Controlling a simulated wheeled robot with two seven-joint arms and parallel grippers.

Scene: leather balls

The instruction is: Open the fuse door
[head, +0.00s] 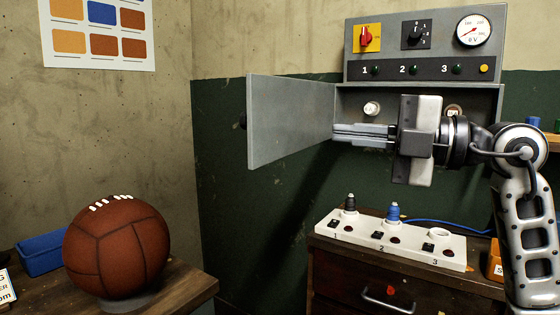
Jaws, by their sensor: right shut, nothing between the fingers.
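The grey fuse door (291,119) stands swung open to the left of the fuse box, with a small dark knob (242,121) at its far left edge. The fuse box (480,98) is open below its control panel, and a white round fuse (371,108) shows inside. Another round fitting (452,111) is partly hidden by my arm. My right gripper (338,134) is shut and empty, pointing left across the front of the opening, its fingertips near the door's hinge side. I cannot tell whether they touch the door. My left gripper is out of view.
The control panel (426,42) above has a red switch, a black dial and a gauge. A white numbered socket strip (390,240) sits on a wooden cabinet (340,258) below. A brown leather ball (117,247) stands on a table at left.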

